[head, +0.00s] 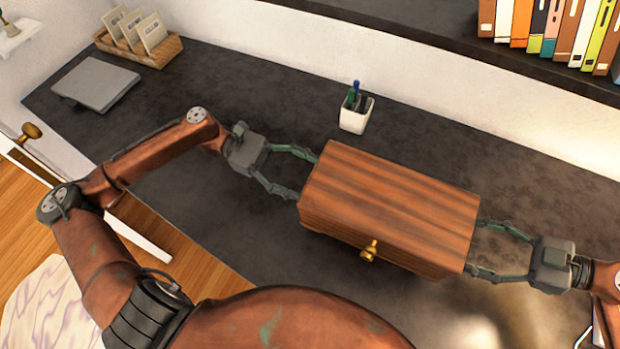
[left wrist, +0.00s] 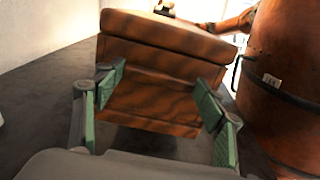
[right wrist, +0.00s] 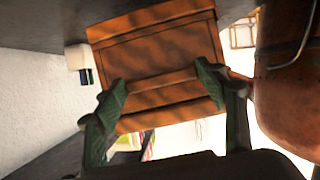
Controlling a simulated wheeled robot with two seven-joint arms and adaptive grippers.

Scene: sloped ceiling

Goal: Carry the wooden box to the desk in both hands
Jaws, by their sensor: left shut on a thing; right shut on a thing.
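The wooden box (head: 392,203) has a striped brown lid and a brass knob (head: 369,250) on its near side. In the head view it is over the dark desk (head: 230,105); whether it touches the top I cannot tell. My left gripper (head: 306,174) is shut on its left end, and the left wrist view shows that end (left wrist: 150,98) between the green fingers (left wrist: 160,95). My right gripper (head: 474,247) is shut on its right end, which also shows between the fingers in the right wrist view (right wrist: 160,85). The underside is hidden in the head view.
A white pen cup (head: 355,114) stands just behind the box. A grey closed laptop (head: 95,84) and a wooden card holder (head: 140,45) are at the far left. A dark shelf with books (head: 550,30) is at the back right.

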